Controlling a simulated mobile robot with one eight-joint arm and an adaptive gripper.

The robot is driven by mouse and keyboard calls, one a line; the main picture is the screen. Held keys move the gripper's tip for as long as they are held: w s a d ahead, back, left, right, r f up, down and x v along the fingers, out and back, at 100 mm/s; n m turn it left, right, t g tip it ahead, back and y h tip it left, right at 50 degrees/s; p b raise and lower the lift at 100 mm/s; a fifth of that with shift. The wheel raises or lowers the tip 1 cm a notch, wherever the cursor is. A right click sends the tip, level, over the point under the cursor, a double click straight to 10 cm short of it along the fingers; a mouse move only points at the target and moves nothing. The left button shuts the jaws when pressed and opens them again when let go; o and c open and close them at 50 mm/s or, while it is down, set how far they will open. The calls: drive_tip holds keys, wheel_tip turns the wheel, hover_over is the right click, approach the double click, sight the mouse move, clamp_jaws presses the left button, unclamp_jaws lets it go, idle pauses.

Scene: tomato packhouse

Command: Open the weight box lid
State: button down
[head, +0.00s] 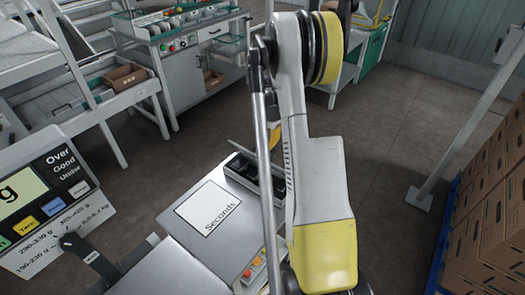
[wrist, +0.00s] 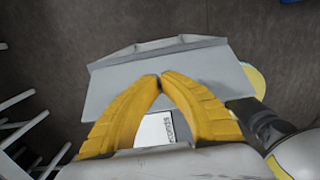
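A black box with compartments (head: 244,170) stands at the back right of the grey bench, beside the "Seconds" sheet. It looks like the weight box; my arm covers its right part, and I cannot make out its lid. My gripper (wrist: 160,78) shows in the wrist view with its yellow fingertips together and nothing visible between them. It is over a grey surface. In the head view my arm hides most of it. A dark shape (wrist: 262,124) right of the fingers in the wrist view may be the box, but I cannot tell.
The white "Seconds" sheet (head: 209,207) lies on the bench. A scale display (head: 40,195) stands at the left. Small coloured buttons (head: 252,270) are near the front. Stacked brown cartons (head: 490,215) stand at the right. Open floor lies behind the bench.

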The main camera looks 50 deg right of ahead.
drive_tip(key=shift+d, duration=0.8)
drive_tip(key=shift+w+r, duration=0.1)
idle(0.7)
